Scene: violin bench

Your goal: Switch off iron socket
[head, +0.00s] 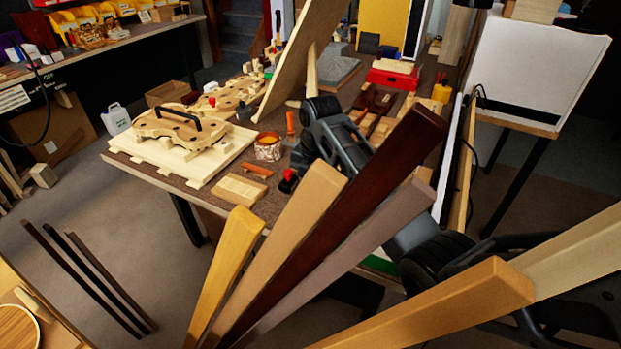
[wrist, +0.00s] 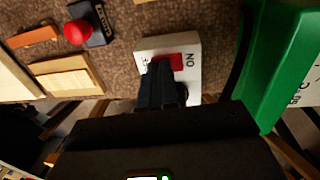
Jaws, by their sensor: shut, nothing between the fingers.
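The iron socket's switch is a white box (wrist: 191,88) with a red rocker (wrist: 168,63) on the brown bench top in the wrist view. "ON" is printed at the rocker's right end; the marking at its left is partly covered. My gripper (wrist: 158,68) is shut, with its dark fingertips over the left part of the rocker. Whether they touch it I cannot tell. In the head view my dark grey arm reaches over the bench, and wooden strips in front hide the switch and the fingertips.
A red knob on a black base (wrist: 78,32), an orange block (wrist: 33,36) and a wooden block (wrist: 68,75) lie left of the switch. A green case (wrist: 285,65) stands close on the right. Long wooden strips (head: 318,200) rise in the head view's foreground.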

